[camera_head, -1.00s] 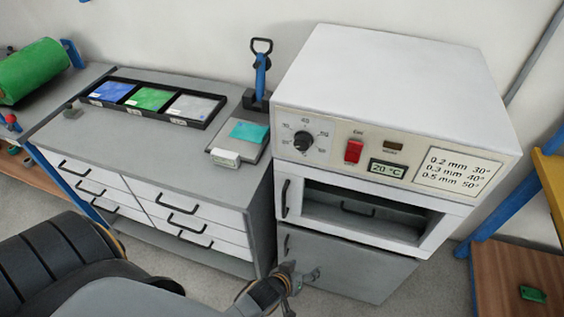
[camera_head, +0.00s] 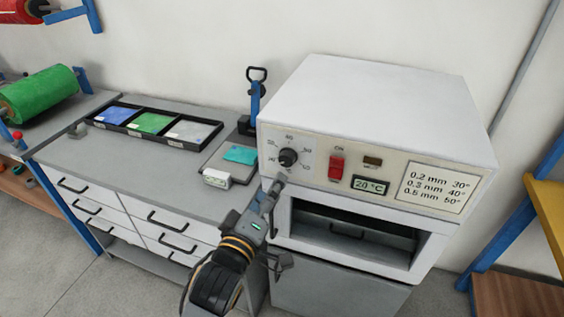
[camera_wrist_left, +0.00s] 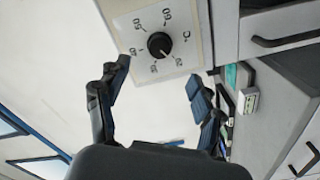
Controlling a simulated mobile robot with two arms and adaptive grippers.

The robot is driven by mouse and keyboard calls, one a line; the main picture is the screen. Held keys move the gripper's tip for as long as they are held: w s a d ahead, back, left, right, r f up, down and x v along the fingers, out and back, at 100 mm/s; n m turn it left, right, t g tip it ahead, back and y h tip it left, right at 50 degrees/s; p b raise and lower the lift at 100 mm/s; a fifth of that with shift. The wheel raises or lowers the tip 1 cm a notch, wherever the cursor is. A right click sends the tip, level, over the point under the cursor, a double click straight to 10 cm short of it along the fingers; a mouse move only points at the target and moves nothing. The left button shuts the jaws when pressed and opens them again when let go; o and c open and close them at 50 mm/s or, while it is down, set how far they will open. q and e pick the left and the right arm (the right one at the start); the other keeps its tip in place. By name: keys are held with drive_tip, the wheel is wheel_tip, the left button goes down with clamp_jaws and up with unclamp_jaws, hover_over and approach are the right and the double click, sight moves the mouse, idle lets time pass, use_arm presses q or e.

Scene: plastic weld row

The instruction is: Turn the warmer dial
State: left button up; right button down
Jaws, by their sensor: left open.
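The warmer dial (camera_head: 288,157) is a black round knob on the upper left of the white warmer's front panel, with temperature numbers around it. The warmer (camera_head: 385,95) has a red switch (camera_head: 336,168) and a display (camera_head: 370,185) that reads 20 °C. My left gripper (camera_head: 277,183) is just below the dial in the head view. In the left wrist view the dial (camera_wrist_left: 160,45) lies ahead of the gap between the spread fingers of my left gripper (camera_wrist_left: 158,80). They are open, empty and apart from the dial. My right gripper is out of view.
A label (camera_head: 436,188) on the panel lists thicknesses with 30°, 40° and 50°. The grey cabinet top (camera_head: 130,176) at left holds a black tray of coloured sheets (camera_head: 150,123), a small white device (camera_head: 216,178) and a blue-handled press (camera_head: 257,98). The warmer's compartment (camera_head: 350,235) stands open.

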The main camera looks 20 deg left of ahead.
sight(285, 162)
use_arm(q)
drive_tip(key=w+p, duration=0.1)
drive_tip(key=w, duration=0.8)
drive_tip(key=shift+w+d, duration=0.2)
drive_tip(key=c, duration=1.1)
